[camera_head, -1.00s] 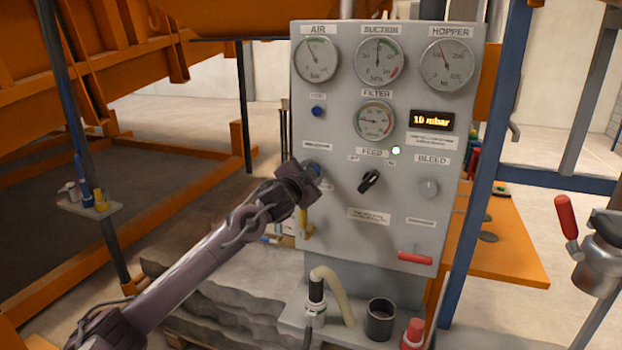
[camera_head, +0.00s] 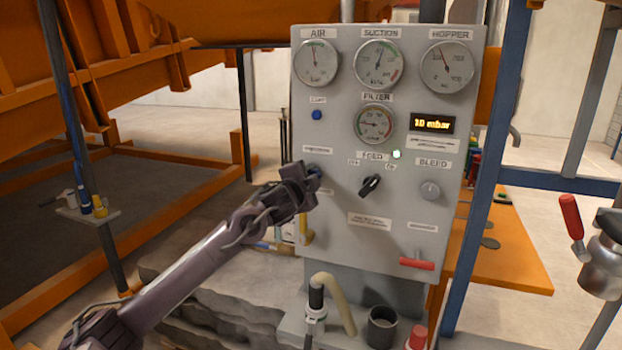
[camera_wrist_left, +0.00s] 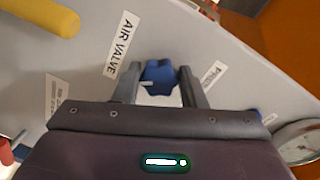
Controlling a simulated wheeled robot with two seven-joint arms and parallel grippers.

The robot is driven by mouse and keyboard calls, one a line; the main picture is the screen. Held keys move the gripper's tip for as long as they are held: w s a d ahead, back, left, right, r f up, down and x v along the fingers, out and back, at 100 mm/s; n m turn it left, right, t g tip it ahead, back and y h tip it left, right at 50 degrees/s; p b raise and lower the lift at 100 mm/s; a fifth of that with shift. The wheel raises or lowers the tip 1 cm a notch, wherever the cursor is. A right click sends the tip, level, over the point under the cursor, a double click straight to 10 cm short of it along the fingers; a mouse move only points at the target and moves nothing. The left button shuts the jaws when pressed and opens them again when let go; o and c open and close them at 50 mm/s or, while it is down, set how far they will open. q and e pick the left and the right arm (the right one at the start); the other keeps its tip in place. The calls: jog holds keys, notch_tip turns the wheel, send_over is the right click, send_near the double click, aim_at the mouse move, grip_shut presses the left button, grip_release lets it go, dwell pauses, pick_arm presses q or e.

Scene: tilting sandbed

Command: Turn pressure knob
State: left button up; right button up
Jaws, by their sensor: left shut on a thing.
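The pressure knob is a blue lobed knob (camera_wrist_left: 158,77) on the grey control panel (camera_head: 335,225). In the left wrist view it sits between the two fingertips of my left gripper (camera_wrist_left: 160,84), which is shut on it. In the head view my left gripper (camera_head: 312,180) is at the panel's left side and hides most of the knob. The AIR gauge (camera_head: 317,64) at the panel's top left has its needle close to upright. My right gripper is in neither view.
A black FEED switch (camera_head: 370,186), a grey BLEED knob (camera_head: 429,190) and a red handle (camera_head: 417,264) are on the panel, right of my gripper. A yellow handle (camera_head: 306,224) hangs just below it. A blue post (camera_head: 487,160) stands at the panel's right.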

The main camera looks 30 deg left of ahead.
pick_arm(q)
jog(key=o, duration=1)
jog(key=b+v, duration=0.2)
jog(key=v, duration=0.5)
jog(key=shift+s+b, duration=0.35)
jog(key=shift+b, duration=0.05)
